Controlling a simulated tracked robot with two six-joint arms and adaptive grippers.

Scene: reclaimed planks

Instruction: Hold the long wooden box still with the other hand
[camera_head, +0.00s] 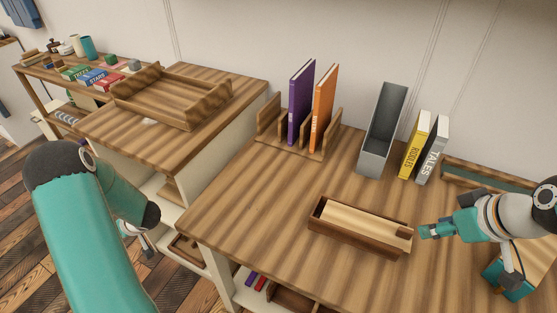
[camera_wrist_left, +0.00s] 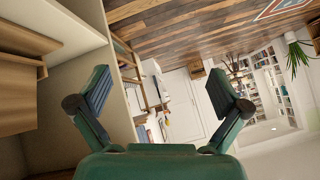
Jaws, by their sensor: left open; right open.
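The long wooden box (camera_head: 345,241) lies on the striped wooden table, with dark walls and a pale wooden panel (camera_head: 358,222) in its top. A small dark block or tab (camera_head: 405,232) shows at its right end. My right gripper (camera_head: 424,231) is open just right of that end; I cannot tell whether it touches the box. My left gripper (camera_wrist_left: 160,95) is open and empty in the left wrist view, its two fingers spread wide. In the head view it hangs low at the left, off the table and far from the box, mostly hidden behind my arm.
Behind the box stand a wooden rack (camera_head: 272,140) with a purple book (camera_head: 301,102) and an orange book (camera_head: 323,108), a grey holder (camera_head: 382,130), a yellow book (camera_head: 414,147) and a grey book (camera_head: 433,152). A wooden tray (camera_head: 170,100) sits on the left counter. The table left of the box is clear.

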